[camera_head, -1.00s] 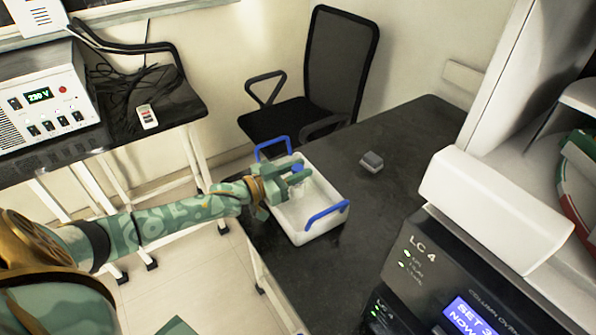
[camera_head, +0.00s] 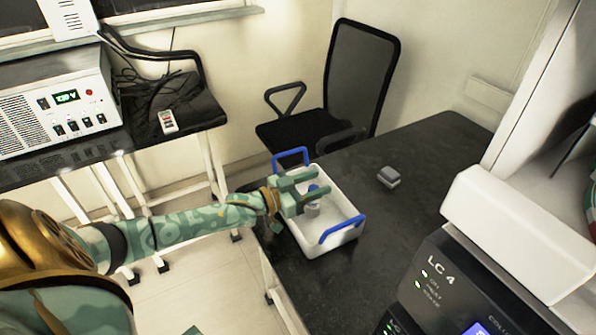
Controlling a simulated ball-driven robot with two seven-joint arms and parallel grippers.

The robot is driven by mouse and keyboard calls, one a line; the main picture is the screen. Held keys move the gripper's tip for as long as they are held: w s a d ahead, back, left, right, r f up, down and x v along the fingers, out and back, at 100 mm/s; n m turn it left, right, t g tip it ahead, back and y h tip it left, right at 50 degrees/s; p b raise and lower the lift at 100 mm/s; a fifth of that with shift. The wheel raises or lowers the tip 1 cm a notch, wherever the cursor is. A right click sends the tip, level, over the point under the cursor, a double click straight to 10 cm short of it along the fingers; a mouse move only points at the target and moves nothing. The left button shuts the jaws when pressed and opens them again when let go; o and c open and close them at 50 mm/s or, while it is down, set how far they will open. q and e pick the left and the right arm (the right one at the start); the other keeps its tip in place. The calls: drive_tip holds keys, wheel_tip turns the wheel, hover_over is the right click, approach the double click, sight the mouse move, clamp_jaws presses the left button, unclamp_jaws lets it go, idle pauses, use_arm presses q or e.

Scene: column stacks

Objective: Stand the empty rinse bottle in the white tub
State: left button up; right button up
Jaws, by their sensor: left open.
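The white tub (camera_head: 343,237) with blue handles stands on the dark bench. The rinse bottle, with a blue cap (camera_head: 313,189) and a pale body (camera_head: 313,209), is inside the tub and looks upright. Its lower part is partly hidden by a finger. My left gripper (camera_head: 319,182) reaches over the tub's left wall, its green fingers apart on either side of the bottle's top. Whether a finger touches the bottle I cannot tell. My right gripper is not in view.
A small grey block (camera_head: 388,177) lies on the bench right of the tub. A black instrument marked LC 4 (camera_head: 437,285) stands at front right. A black office chair (camera_head: 352,85) is behind the bench. Bare bench top lies between tub and instrument.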

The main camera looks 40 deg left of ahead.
use_arm(q)
drive_tip(key=p+v, duration=0.3)
drive_tip(key=v, duration=0.9)
drive_tip(key=shift+r, duration=0.35)
